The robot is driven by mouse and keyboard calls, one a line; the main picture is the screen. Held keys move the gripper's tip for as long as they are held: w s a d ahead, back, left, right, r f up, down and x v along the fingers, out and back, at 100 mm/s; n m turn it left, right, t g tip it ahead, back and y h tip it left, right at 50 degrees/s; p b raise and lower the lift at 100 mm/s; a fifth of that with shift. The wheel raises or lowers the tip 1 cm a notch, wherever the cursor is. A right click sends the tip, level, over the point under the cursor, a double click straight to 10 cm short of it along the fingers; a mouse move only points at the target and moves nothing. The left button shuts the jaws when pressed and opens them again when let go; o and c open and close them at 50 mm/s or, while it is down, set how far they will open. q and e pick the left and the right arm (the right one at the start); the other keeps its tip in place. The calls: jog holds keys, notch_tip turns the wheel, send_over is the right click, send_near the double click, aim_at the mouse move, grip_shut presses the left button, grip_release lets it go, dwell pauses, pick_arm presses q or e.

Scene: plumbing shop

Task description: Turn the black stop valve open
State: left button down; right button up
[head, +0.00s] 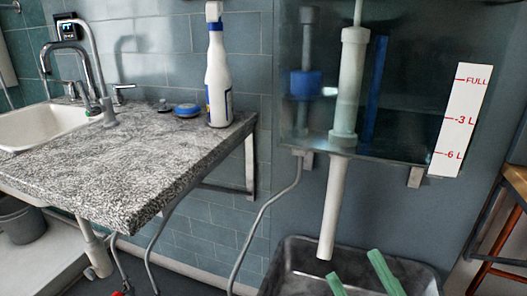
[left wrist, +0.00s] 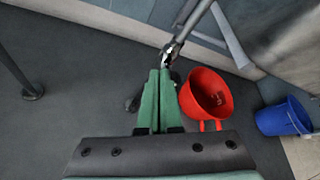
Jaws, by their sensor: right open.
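In the left wrist view a grey metal fitting (left wrist: 170,52) sits on a pipe just beyond my left fingertips. I cannot tell whether it is the black stop valve. My left gripper (left wrist: 159,74) has its green fingers side by side and shut, with nothing visible between them. Its tips are close to the fitting; whether they touch it is unclear. Dark patches (left wrist: 131,104) show beside the fingers, too unclear to name. My left gripper is out of the head view. My right gripper (head: 360,266) is open and empty over the metal basin (head: 285,262).
The granite counter (head: 130,150) bears a spray bottle (head: 219,80). A water tank (head: 400,120) hangs above the basin, its white pipe (head: 333,210) reaching down.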

pick_arm(q)
jog(key=s+a+p, duration=0.1)
jog(key=s+a, duration=0.1)
jog(key=s, duration=0.3)
jog(key=shift+s+a+r, duration=0.25)
dwell(0.3)
jog(key=shift+s, duration=0.1)
